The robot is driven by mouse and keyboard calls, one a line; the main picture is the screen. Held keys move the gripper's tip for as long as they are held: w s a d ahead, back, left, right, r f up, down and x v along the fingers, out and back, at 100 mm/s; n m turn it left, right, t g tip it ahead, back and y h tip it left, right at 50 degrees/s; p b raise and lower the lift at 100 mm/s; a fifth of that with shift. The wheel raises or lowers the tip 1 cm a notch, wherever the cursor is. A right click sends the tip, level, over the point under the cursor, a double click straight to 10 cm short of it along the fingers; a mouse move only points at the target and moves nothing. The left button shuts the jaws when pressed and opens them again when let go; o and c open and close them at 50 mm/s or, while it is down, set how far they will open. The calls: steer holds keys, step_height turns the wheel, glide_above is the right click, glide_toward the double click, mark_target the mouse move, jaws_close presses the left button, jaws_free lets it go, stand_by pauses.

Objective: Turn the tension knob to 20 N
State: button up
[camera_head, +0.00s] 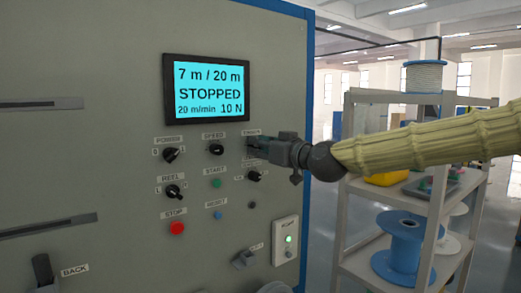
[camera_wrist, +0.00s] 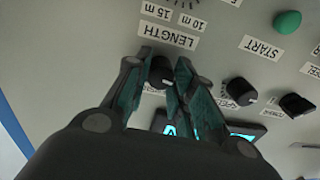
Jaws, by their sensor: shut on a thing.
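The control panel (camera_head: 120,130) stands at the left in the head view. My gripper (camera_head: 256,148) is at the upper right knob position there, under a label that I take to be the tension label (camera_head: 252,133); it hides that knob. In the wrist view, which is turned upside down, the two fingers of my gripper (camera_wrist: 166,92) are shut on the dark tension knob (camera_wrist: 160,70). The knob's pointer and scale are mostly hidden. The screen (camera_head: 207,90) reads 7 m / 20 m, STOPPED, 20 m/min and 10 N.
The speed knob (camera_head: 216,149) is left of my gripper, and the length knob (camera_head: 254,175) is just below it. The power knob (camera_head: 171,155), reel knob (camera_head: 173,191), green start button (camera_head: 215,183) and red stop button (camera_head: 177,228) are nearby. A shelf (camera_head: 395,190) stands at the right.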

steer(key=m+b, duration=0.1)
steer(key=m, duration=0.4)
steer(key=m+b, duration=0.2)
steer(key=m, duration=0.2)
steer(key=shift+w+d+r+m+t, duration=0.1)
steer(key=shift+d+m+t, duration=0.05)
steer(key=shift+m+t, duration=0.2)
steer(key=shift+r, duration=0.1)
stand_by(0.3)
steer(key=o, duration=1)
steer(key=shift+d, duration=0.1)
steer(key=shift+o, duration=0.2)
steer(key=shift+f+b, duration=0.2)
steer(key=shift+b, duration=0.1)
steer(key=v, duration=1.1)
steer(key=shift+s+d, duration=0.2)
steer(key=shift+s, duration=0.2)
